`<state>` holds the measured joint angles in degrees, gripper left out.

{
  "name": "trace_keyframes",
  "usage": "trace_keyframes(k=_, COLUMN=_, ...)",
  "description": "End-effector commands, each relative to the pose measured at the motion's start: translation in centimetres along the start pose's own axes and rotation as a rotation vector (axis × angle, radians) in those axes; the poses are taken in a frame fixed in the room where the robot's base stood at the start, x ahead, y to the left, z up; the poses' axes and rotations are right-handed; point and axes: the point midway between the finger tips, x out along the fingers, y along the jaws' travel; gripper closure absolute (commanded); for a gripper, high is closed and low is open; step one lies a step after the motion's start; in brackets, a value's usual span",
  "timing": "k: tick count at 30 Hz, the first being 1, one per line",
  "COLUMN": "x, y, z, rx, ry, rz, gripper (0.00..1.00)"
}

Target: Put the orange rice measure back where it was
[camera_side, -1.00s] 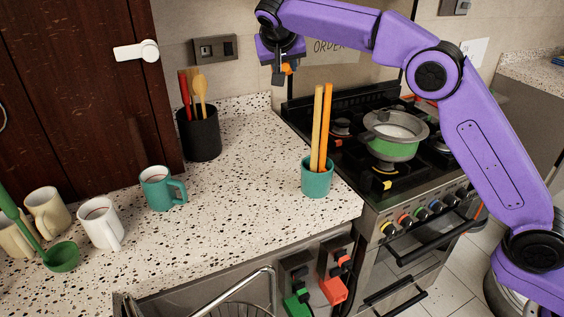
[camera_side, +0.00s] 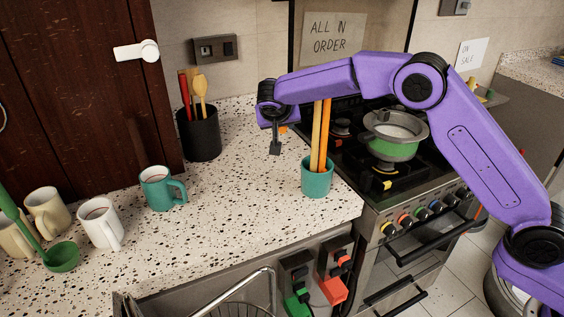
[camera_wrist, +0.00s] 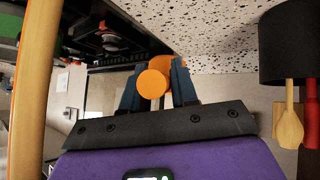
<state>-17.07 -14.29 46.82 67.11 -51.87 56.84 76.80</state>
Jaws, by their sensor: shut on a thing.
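My gripper (camera_side: 275,147) is above the counter, just left of the teal cup with long sticks. In the wrist view my gripper (camera_wrist: 156,78) has its dark blue fingers shut on the orange rice measure (camera_wrist: 153,82), which shows as a round orange face with more orange behind it. In the side view only a small orange bit of the rice measure (camera_side: 283,128) shows by the gripper; the rest is hidden. It is held clear of the counter.
The teal cup (camera_side: 316,180) with tall sticks stands close on the right. A black utensil holder (camera_side: 199,137) stands behind left. Mugs and a green ladle (camera_side: 62,257) are at left. The stove holds a green pot (camera_side: 392,147). The counter middle (camera_side: 235,190) is clear.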

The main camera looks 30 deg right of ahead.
Motion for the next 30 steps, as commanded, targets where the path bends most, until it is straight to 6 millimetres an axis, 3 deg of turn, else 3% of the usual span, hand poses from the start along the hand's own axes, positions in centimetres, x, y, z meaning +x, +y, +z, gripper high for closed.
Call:
trace_keyframes(k=4, x=1.7, y=-0.5, z=1.7, rx=-0.002, ry=0.0, rz=0.001, gripper=1.0)
trace_keyframes(k=17, x=2.3, y=-0.7, z=2.3, rx=0.0, ry=0.0, rz=0.0, gripper=1.0)
trace_keyframes(k=30, x=5.8, y=-1.6, z=5.8, rx=0.0, ry=0.0, rz=0.0, gripper=1.0)
